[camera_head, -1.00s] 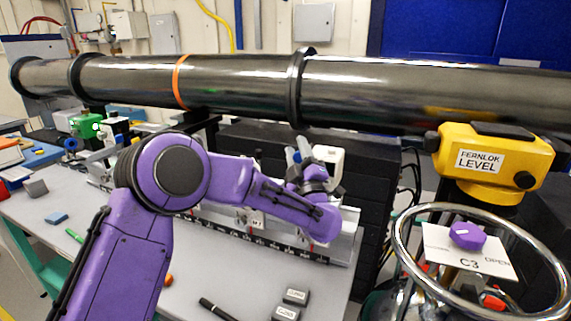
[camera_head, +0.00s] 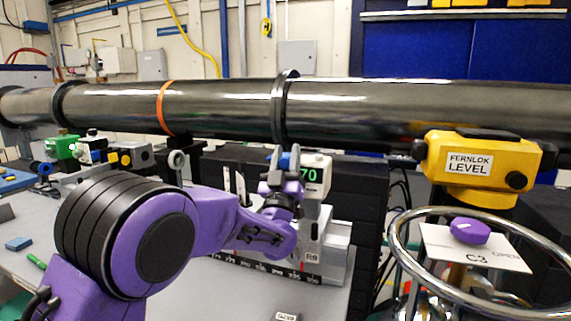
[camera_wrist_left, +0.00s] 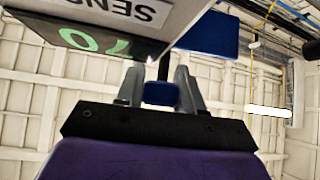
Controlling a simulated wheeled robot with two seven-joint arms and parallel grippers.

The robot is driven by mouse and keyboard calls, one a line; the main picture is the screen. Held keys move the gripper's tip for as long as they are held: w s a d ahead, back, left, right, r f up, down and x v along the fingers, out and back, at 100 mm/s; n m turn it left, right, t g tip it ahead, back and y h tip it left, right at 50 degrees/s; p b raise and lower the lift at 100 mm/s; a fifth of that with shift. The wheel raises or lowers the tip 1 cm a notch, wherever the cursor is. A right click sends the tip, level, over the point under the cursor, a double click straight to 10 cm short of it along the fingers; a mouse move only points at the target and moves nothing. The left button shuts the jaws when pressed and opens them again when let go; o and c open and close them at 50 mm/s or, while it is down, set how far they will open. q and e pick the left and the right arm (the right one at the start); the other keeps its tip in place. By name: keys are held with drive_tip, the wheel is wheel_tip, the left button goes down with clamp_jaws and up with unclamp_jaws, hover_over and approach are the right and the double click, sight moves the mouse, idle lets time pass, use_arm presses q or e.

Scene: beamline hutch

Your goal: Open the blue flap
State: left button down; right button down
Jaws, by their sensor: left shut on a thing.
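My left gripper (camera_head: 284,160) stands upright in front of a white sensor box (camera_head: 318,162) with a green "70" readout, under the black pipe. A small bit of blue shows between its fingers in the head view. In the left wrist view, the fingers of my left gripper (camera_wrist_left: 160,92) are shut on a small blue tab (camera_wrist_left: 160,94). A dark stem runs from the tab toward the blue flap (camera_wrist_left: 208,36), a flat panel beside the sensor box (camera_wrist_left: 95,30). How the flap is hinged is hidden. My right gripper is in neither view.
The long black pipe (camera_head: 380,106) passes just above and behind my left gripper. A grey rail with numbered labels (camera_head: 262,268) lies below it. A chrome handwheel (camera_head: 398,244) and a yellow level (camera_head: 475,168) stand at the right. The front bench is mostly clear.

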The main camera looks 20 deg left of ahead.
use_arm(q)
drive_tip(key=shift+f+m+h, duration=0.2)
drive_tip(key=shift+m+h, duration=0.2)
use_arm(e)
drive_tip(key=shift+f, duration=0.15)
use_arm(q)
drive_tip(key=c, duration=0.8)
unclamp_jaws()
